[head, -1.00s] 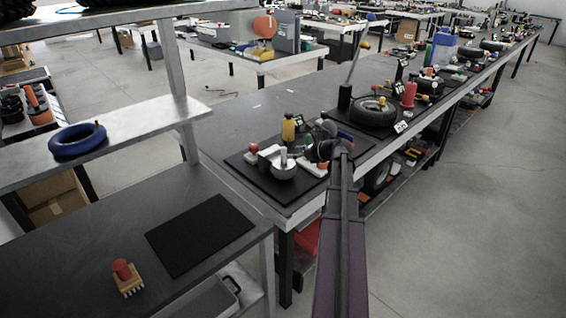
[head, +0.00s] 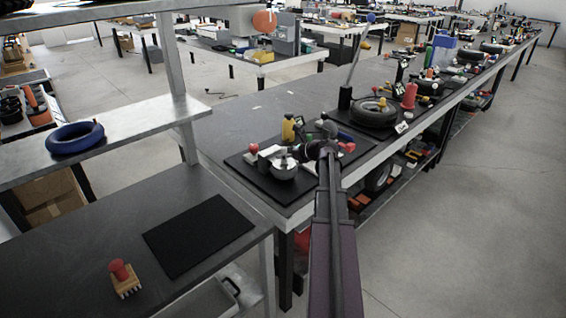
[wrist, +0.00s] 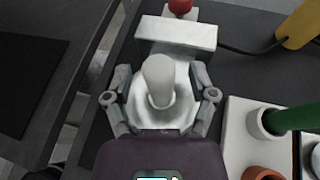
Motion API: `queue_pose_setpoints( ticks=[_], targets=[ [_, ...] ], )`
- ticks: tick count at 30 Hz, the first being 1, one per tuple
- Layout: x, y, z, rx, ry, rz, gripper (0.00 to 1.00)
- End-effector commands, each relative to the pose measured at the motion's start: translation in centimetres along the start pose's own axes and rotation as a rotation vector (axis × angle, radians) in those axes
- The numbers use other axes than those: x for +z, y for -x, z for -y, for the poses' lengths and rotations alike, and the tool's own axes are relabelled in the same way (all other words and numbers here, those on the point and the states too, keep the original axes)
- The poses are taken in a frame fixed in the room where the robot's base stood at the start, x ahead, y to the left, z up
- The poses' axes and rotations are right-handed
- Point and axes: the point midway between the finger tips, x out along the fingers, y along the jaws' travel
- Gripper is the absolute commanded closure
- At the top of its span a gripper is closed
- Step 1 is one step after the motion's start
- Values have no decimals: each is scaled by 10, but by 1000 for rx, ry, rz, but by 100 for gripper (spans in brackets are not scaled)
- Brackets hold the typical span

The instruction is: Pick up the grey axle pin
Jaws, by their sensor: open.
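The grey axle pin (wrist: 159,78) stands in a round pale metal base (wrist: 150,122) in the wrist view. My gripper (wrist: 161,72) is open, with one finger on each side of the pin and a gap visible on both sides. In the head view my gripper (head: 302,152) is over the black mat at the near end of the long bench, beside the metal base (head: 284,171). The pin is hard to make out there against the gripper. The wrist view does not clearly show how high the fingertips are relative to the pin.
A pale block (wrist: 176,33) and a red knob (wrist: 180,6) lie just beyond the pin. A yellow object (wrist: 300,25) with a black cable is at upper right. A white holder with a green cylinder (wrist: 295,118) stands close on the right. An empty black mat (head: 199,236) lies on the nearer table.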

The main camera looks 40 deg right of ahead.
Motion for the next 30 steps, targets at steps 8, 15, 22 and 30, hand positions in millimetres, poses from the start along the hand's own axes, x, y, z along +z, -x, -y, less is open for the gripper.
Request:
queue_pose_setpoints(
  ticks=[8, 15, 22, 30],
  targets=[
    [0, 0, 0, 0, 0, 0, 27],
    [0, 0, 0, 0, 0, 0, 74],
    [0, 0, 0, 1, 0, 0, 100],
    [1, 0, 0, 1, 0, 0, 100]
  ],
)
